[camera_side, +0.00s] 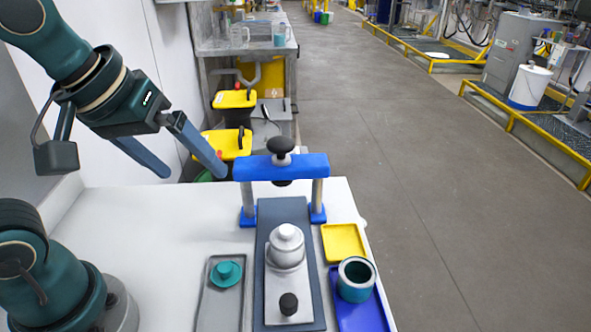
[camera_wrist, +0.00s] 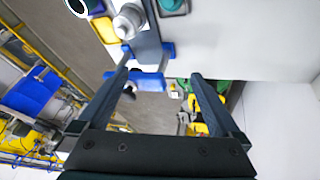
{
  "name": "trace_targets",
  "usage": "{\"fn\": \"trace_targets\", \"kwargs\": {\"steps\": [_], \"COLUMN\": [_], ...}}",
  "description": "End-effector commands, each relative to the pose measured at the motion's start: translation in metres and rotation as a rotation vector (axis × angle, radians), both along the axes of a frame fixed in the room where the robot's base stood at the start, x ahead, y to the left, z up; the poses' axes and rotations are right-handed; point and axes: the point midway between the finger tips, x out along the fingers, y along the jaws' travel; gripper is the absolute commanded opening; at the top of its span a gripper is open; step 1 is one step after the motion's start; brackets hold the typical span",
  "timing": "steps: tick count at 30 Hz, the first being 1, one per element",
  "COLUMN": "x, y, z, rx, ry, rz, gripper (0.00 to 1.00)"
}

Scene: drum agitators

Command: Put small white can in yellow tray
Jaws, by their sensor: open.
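The small white can (camera_side: 286,250), with a narrower rounded top, stands upright on a light plate over a dark slab in the middle of the table. It also shows near the top of the wrist view (camera_wrist: 128,21). The yellow tray (camera_side: 343,243) lies flat and empty to the right of the slab; in the wrist view (camera_wrist: 104,30) it is beside the can. My gripper (camera_side: 195,172) is open and empty, above the back left of the table. It is clear of the can and tray, left of the blue frame. Its two fingers also show in the wrist view (camera_wrist: 160,76).
A blue press frame (camera_side: 282,168) with a black knob spans the slab behind the can. A black knob (camera_side: 288,304) stands in front of the can. A teal cup (camera_side: 356,280) sits on a blue tray (camera_side: 362,314) at right. A grey tray (camera_side: 221,305) holds a teal part.

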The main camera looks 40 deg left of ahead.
Motion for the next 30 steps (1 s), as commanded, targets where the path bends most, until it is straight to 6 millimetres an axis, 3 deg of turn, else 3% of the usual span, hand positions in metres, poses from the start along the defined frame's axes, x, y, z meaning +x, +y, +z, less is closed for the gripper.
{"fn": "trace_targets", "kwargs": {"steps": [8,16,24,30], "x": [0.049,0.092,0.099,0.094], "y": [-0.021,-0.058,-0.086,-0.09], "z": [-0.004,-0.045,-0.095,-0.114], "rx": [-0.092,-0.098,-0.027,-0.006], "ry": [0.107,0.237,0.348,0.379], "rz": [0.212,0.349,0.309,0.291], "gripper": [1.0,1.0,1.0,1.0]}}
